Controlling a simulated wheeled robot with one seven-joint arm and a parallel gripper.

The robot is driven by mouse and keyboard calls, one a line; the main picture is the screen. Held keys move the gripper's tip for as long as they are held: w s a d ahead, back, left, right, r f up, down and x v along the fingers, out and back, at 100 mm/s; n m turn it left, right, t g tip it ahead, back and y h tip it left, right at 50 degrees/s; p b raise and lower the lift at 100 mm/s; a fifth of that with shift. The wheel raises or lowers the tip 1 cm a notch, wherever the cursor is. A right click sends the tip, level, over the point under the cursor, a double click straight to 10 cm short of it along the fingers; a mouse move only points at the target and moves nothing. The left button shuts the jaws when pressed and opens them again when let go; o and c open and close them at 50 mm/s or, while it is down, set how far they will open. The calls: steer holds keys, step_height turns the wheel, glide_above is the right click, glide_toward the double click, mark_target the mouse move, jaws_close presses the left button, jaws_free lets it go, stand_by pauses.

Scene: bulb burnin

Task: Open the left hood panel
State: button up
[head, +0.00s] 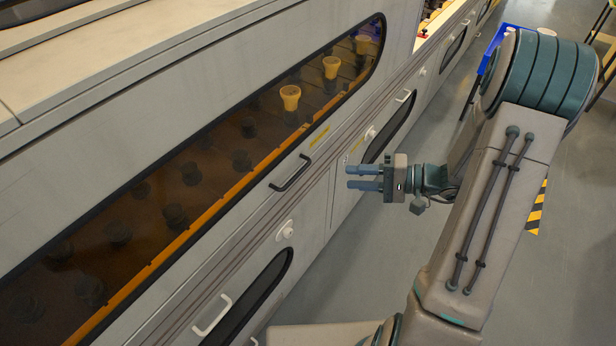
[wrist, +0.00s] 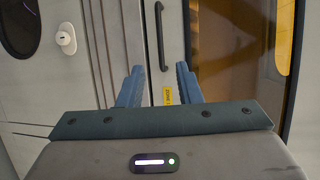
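The hood panel (head: 215,215) is a grey frame around a long amber window, in its lowered position as far as I can see. Its black bar handle (head: 290,173) sits on the lower frame; in the wrist view the handle (wrist: 159,37) stands upright, ahead of the fingers and between them. A yellow label (wrist: 167,97) shows between the fingertips in the wrist view. My gripper (head: 363,177) is open and empty, to the right of the handle in the head view and apart from it. The wrist view also shows the two blue-grey fingers (wrist: 159,72) spread apart.
Behind the window several yellow bulb holders (head: 290,96) and dark sockets show. Below the hood are cabinet doors with dark windows, a white handle (head: 212,315) and round locks (head: 285,231). A blue bin (head: 493,48) stands at the back right. Grey floor (head: 345,280) is clear beside the cabinets.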

steer(key=x, duration=1.2)
steer(key=shift+a, duration=0.2)
steer(key=shift+d, duration=0.1)
jaws_close()
